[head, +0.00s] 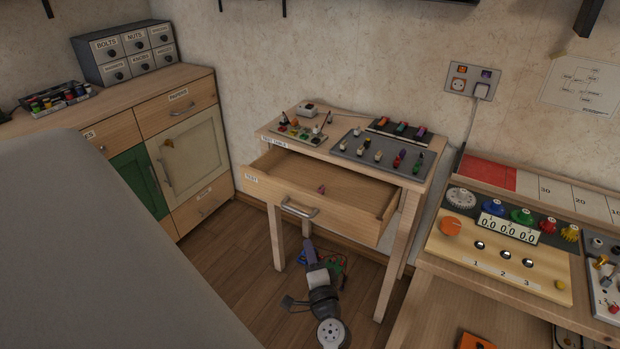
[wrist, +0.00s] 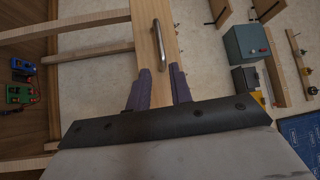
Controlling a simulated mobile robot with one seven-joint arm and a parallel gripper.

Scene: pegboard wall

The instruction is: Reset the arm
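My gripper (head: 307,242) is just in front of and below the open drawer (head: 310,205) of the small wooden table, in the head view. The metal drawer handle (head: 299,209) is above its tips in that view. In the wrist view the two purple fingers (wrist: 160,72) stand apart with nothing between them. The handle (wrist: 159,40) lies ahead of the fingertips and looks clear of them. My arm hangs below, over the floor.
A small pink item (head: 321,189) lies in the drawer. The tabletop holds a grey tray (head: 378,155) of small parts. A cabinet (head: 180,140) stands left; a wooden bench with a numbered panel (head: 500,262) stands right.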

